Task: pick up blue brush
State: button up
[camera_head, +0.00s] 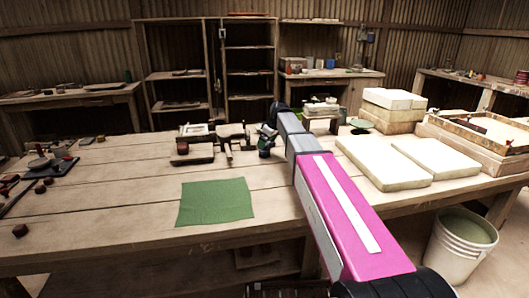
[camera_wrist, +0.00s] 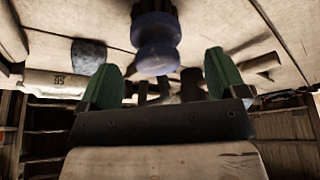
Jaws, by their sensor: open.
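In the wrist view the blue brush (camera_wrist: 156,42) has a rounded blue handle and dark bristles at the top edge of the picture. My gripper (camera_wrist: 161,66) has two green fingers standing wide apart, one on each side of the brush handle. I see a gap between the handle and each finger. In the head view my gripper (camera_head: 267,143) is over the middle of the workbench, at the end of my pink and grey arm. There the brush is too small or hidden to make out.
A green cloth (camera_head: 216,201) lies flat at the bench front. Pale slabs (camera_head: 383,161) and a wooden frame (camera_head: 478,134) lie at the right. A white bucket (camera_head: 461,243) stands by the right end. Small tools lie at the far left. Bare wood surrounds the cloth.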

jog(key=x, duration=0.5)
jog(key=shift+w+r, duration=0.1)
jog(key=shift+w, duration=0.1)
jog(key=c, duration=1)
jog(key=shift+r, duration=0.1)
jog(key=shift+r, duration=0.5)
jog(key=r, duration=0.3)
jog(key=shift+s+a+r, duration=0.2)
jog(key=shift+s+a, duration=0.05)
jog(key=shift+a, duration=0.1)
jog(key=shift+s+a+r, duration=0.95)
jog(key=shift+a+r, duration=0.1)
jog(key=shift+a, duration=0.5)
jog(key=shift+s+a+r, duration=1)
jog(key=shift+a+r, duration=0.1)
jog(key=shift+a, duration=0.4)
jog(key=shift+s+a+r, duration=0.95)
jog(key=shift+a+r, duration=0.1)
jog(key=shift+a, duration=0.5)
